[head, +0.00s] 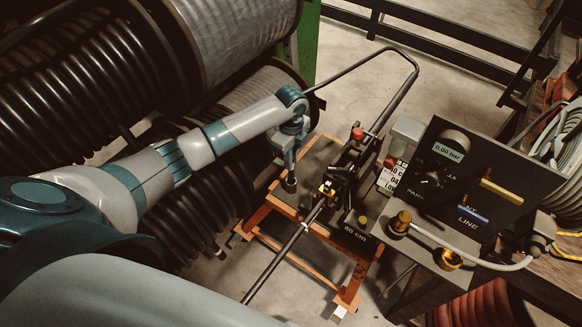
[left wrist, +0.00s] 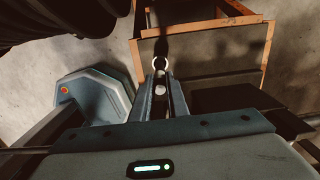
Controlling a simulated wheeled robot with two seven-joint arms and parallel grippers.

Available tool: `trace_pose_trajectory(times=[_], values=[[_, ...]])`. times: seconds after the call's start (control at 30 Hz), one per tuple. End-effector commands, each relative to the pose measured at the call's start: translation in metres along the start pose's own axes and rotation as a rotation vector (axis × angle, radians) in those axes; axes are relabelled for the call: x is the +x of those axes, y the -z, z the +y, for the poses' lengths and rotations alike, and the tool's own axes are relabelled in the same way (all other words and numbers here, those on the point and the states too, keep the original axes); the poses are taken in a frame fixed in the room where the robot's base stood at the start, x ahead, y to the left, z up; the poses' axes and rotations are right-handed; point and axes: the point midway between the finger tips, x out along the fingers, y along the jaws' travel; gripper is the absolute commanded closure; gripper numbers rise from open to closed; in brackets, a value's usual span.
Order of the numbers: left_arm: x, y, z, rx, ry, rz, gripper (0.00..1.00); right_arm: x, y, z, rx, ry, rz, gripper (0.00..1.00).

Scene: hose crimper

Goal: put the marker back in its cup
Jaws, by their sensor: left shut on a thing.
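My left gripper (head: 289,165) points down over the dark platform of the orange-framed stand, its fingers close together. A small dark upright cup (head: 291,182) is directly below the fingertips. In the left wrist view, the fingers of my left gripper (left wrist: 161,80) reach to a pale ring, which looks like the rim of the cup (left wrist: 160,62). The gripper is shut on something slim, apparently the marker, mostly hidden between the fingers. I cannot tell whether its lower end is inside the cup. My right gripper is not in view.
The orange stand (head: 272,214) carries the crimper with a long dark rod (head: 275,268) and a bent bar (head: 390,95). A black control panel (head: 475,185) with a gauge and hose is at right. Large hose reels (head: 75,75) crowd the left.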

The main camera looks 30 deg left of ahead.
Motion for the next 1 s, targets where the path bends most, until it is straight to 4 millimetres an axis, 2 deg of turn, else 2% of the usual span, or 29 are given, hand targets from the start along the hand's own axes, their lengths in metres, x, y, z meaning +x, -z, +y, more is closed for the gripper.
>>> trace_pose_trajectory(times=[0.4,0.73,1.0], values=[[0.006,0.000,0.000,-0.001,-0.001,0.001,1.00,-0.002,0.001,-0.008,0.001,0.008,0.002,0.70],[0.041,0.001,0.000,-0.001,-0.002,0.000,1.00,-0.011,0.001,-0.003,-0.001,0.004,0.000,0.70],[0.046,0.000,0.000,0.000,0.001,0.000,1.00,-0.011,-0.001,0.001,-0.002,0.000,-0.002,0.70]])
